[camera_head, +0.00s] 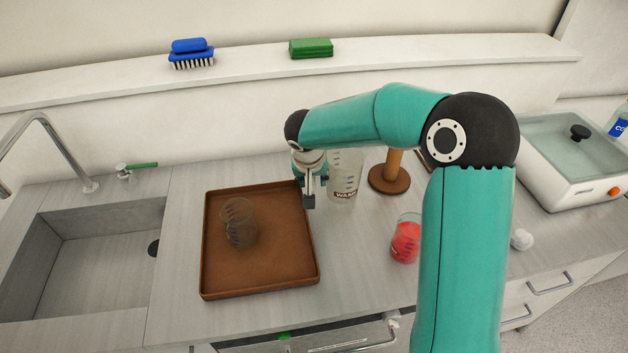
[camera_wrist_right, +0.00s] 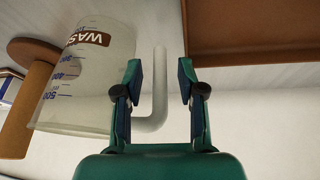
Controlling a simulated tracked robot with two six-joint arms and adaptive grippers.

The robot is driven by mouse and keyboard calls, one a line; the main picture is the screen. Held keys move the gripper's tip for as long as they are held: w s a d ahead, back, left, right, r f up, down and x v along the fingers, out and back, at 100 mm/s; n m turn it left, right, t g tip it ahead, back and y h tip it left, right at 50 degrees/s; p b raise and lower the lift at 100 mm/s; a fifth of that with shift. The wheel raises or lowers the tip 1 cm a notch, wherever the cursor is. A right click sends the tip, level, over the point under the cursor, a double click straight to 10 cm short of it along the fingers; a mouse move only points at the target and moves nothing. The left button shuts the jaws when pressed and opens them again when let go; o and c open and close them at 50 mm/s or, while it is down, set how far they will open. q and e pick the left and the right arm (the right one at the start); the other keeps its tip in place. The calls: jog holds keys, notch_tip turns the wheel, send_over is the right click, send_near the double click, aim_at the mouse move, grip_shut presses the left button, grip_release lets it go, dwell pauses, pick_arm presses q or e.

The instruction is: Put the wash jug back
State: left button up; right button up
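The wash jug (camera_head: 345,180) is a clear, graduated vessel with a brown label reading WASH. It stands upright on the counter, right of the brown tray (camera_head: 311,268), partly behind my right arm. My right gripper (camera_head: 309,196) points down at the jug's left side. In the right wrist view, the wash jug (camera_wrist_right: 95,75) is at the left and its pale handle shows between the two fingers of my right gripper (camera_wrist_right: 160,78). The fingers are apart, with gaps visible beside the handle. I cannot tell how deep the handle sits between them. My left gripper is out of view.
A beaker of red liquid (camera_head: 406,240) stands front right, by my arm. A round wooden stand (camera_head: 390,182) is just right of the jug. A sink (camera_head: 90,250) is left; a white water bath (camera_head: 575,165) is right.

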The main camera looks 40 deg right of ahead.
jog(key=v, duration=1)
jog(key=shift+r+b, duration=0.35)
jog(key=shift+b, duration=0.1)
jog(key=shift+s+a, duration=0.1)
